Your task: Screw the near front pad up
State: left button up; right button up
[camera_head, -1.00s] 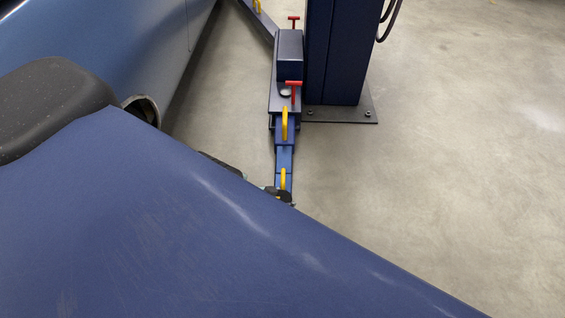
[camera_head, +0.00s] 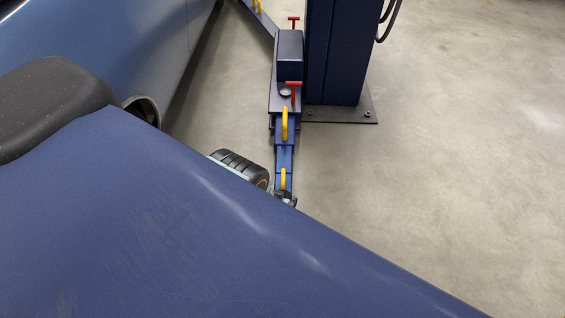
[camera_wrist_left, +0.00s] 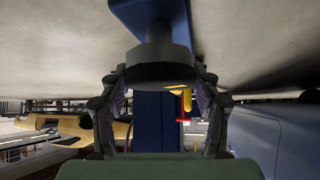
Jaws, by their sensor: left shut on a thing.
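The near front pad is a dark round disc (camera_wrist_left: 160,73) in the left wrist view, under the end of a blue lift arm (camera_wrist_left: 155,18) that shows at the top. My left gripper (camera_wrist_left: 158,80) has a finger on each side of the disc, shut on its rim. In the head view, the blue lift arm (camera_head: 285,157) runs down from the post. My left wrist (camera_head: 240,168) and gripper (camera_head: 285,197) show only partly at its near end, where a big blue panel hides the rest, and the pad cannot be made out there. My right gripper is not in view.
The big blue panel (camera_head: 180,230) with a dark part (camera_head: 55,105) fills the near left. A lighter blue car body (camera_head: 130,45) stands behind. A dark blue post (camera_head: 335,50) rises beside the lift arm, with red T-handles (camera_head: 293,84). The floor at right is clear.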

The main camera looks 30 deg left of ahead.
pick_arm(q)
jog(key=shift+s+d+f+n+g+y, duration=0.15)
jog(key=shift+n+g+y, duration=0.1)
jog(key=shift+n+y, duration=0.35)
jog(key=shift+s+a+f+n+g+y, duration=0.1)
jog(key=shift+n+g+y, duration=0.25)
jog(key=shift+n, duration=0.45)
jog(key=shift+s+d+n+y, duration=0.1)
jog(key=shift+n+y, duration=0.25)
jog(key=shift+n, duration=0.05)
jog(key=o, duration=1.2)
jog(key=shift+w, duration=0.2)
jog(key=shift+c, duration=0.2)
jog(key=shift+r, duration=0.1)
jog(key=shift+w+r, duration=0.1)
jog(key=shift+w, duration=0.05)
jog(key=shift+a+r, duration=0.2)
jog(key=shift+r, duration=0.15)
jog(key=shift+d+r, duration=0.1)
jog(key=shift+r, duration=4.45)
